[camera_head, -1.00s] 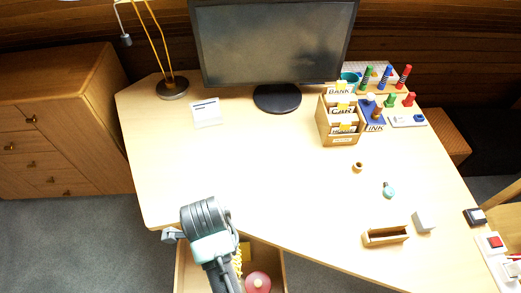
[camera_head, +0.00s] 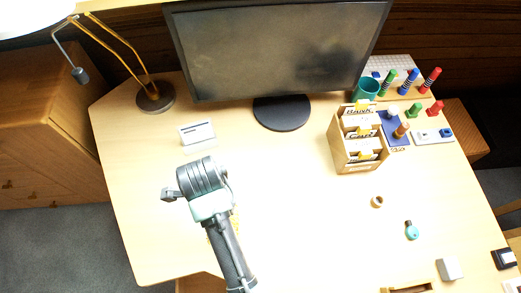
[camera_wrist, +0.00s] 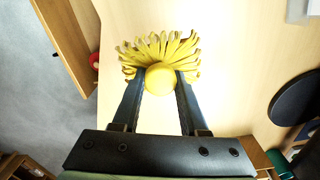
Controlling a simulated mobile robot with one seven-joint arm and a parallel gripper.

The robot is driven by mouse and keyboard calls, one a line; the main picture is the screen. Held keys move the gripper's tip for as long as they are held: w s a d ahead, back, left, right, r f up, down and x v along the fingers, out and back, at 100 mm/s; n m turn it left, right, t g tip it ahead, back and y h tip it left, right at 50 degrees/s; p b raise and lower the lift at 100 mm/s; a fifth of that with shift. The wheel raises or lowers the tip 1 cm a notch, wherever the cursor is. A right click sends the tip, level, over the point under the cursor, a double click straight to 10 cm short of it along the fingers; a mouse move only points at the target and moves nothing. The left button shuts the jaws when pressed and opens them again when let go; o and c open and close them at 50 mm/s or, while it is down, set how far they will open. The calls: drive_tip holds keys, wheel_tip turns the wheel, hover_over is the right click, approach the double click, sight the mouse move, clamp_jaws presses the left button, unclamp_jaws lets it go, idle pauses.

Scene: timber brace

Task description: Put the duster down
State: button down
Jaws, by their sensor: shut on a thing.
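The yellow duster (camera_wrist: 160,47), a round knob with a fringe of strands, is between the fingers of my gripper (camera_wrist: 161,82) in the wrist view. My gripper is shut on the knob, and the fringe spreads out beyond the fingertips. In the head view only a little yellow of the duster (camera_head: 235,221) shows behind my arm, which hides the fingers. The duster is over the left front part of the pale desk (camera_head: 290,200). I cannot tell whether it touches the top.
A card-file box (camera_head: 361,150), pegs, a small wooden ring (camera_head: 377,201) and a teal-and-dark item (camera_head: 411,231) are on the right. The desk's middle is clear.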

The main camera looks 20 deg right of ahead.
drive_tip(key=shift+w, duration=0.15)
drive_tip(key=f, duration=0.5)
drive_tip(key=shift+s+f, duration=0.15)
drive_tip(key=shift+s, duration=0.05)
drive_tip(key=shift+w+f, duration=0.1)
drive_tip(key=shift+f, duration=2.25)
drive_tip(key=shift+f+b, duration=0.1)
drive_tip(key=shift+b, duration=0.25)
drive_tip(key=shift+c, duration=2.2)
unclamp_jaws()
